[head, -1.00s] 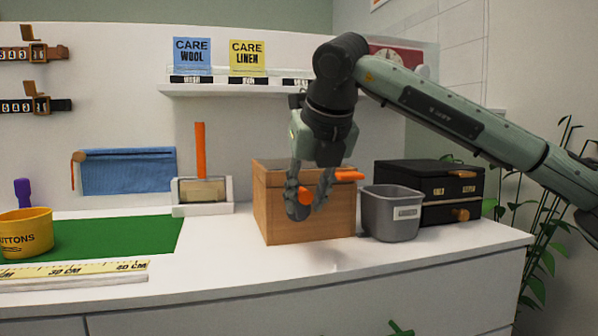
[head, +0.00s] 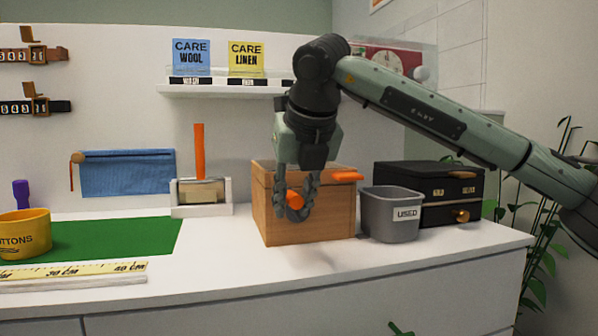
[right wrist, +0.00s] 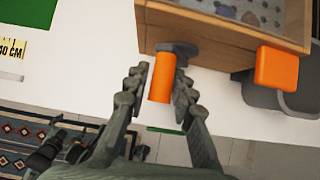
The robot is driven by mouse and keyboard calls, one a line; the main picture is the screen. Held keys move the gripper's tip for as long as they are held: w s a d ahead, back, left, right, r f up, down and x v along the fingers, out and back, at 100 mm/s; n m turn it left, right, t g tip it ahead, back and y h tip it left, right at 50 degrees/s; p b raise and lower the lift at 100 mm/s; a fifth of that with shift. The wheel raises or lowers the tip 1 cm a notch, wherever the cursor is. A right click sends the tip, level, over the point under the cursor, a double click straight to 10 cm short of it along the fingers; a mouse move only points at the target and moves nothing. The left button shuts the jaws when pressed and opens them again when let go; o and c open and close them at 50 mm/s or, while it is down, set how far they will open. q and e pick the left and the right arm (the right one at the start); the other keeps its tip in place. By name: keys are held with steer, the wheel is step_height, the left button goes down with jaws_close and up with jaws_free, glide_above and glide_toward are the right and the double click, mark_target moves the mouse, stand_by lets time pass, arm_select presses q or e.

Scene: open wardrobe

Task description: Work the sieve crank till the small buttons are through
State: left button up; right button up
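The sieve is a wooden box (head: 325,215) on the white counter. Its crank has an orange knob (head: 295,200) on the front face, also seen in the right wrist view (right wrist: 161,80), joined to a dark grey crank arm (right wrist: 180,48). My left gripper is out of view.
An orange tab (head: 347,175) sticks out at the box's upper right. A grey bin labelled USED (head: 390,217) stands close on the right, before a black box (head: 440,180). A yellow buttons tub (head: 25,235) stands on the green mat (head: 110,238) at left.

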steer(key=shift+s+a, duration=0.1)
steer(key=shift+a, duration=0.3)
steer(key=shift+d, duration=0.1)
steer(key=shift+w+d+b, duration=0.15)
steer(key=shift+w+d, duration=0.1)
steer(key=shift+d, duration=0.55)
steer(key=shift+w+d+b, duration=0.1)
steer(key=shift+w+d, duration=0.2)
steer(key=shift+d, duration=0.5)
steer(key=shift+w+d+b, duration=0.15)
steer(key=shift+w+d, duration=0.1)
steer(key=shift+d, duration=0.55)
steer(key=shift+a, duration=0.1)
steer(key=shift+a, duration=0.1)
steer(key=shift+s+a, duration=0.25)
steer(key=shift+a, duration=0.5)
steer(key=shift+s+a, duration=0.3)
steer(key=shift+a, duration=0.5)
steer(key=shift+s+a, duration=0.25)
steer(key=shift+a, duration=0.5)
steer(key=shift+d, duration=0.15)
